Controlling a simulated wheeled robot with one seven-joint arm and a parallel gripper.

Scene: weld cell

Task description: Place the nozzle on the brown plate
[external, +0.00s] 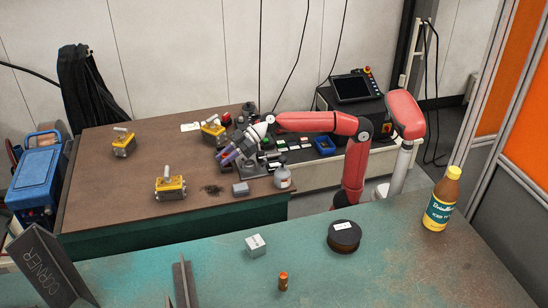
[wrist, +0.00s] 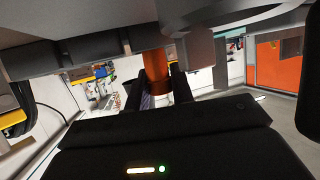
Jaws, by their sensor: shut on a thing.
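The nozzle looks like a copper-orange cylinder (wrist: 157,72) in the wrist view, between the dark fingers of my gripper (wrist: 160,90). My gripper is shut on it. In the external view my gripper (external: 228,156) is over the right part of the far brown-topped table, and the nozzle in it is too small to make out. No separate brown plate is clear; the brown surface I see is the tabletop (external: 105,185). A similar small copper-orange cylinder (external: 283,282) stands on the near green table.
The near green table (external: 420,265) holds a dark spool (external: 344,237) and a brown bottle (external: 441,200). The brown top's left part is mostly clear.

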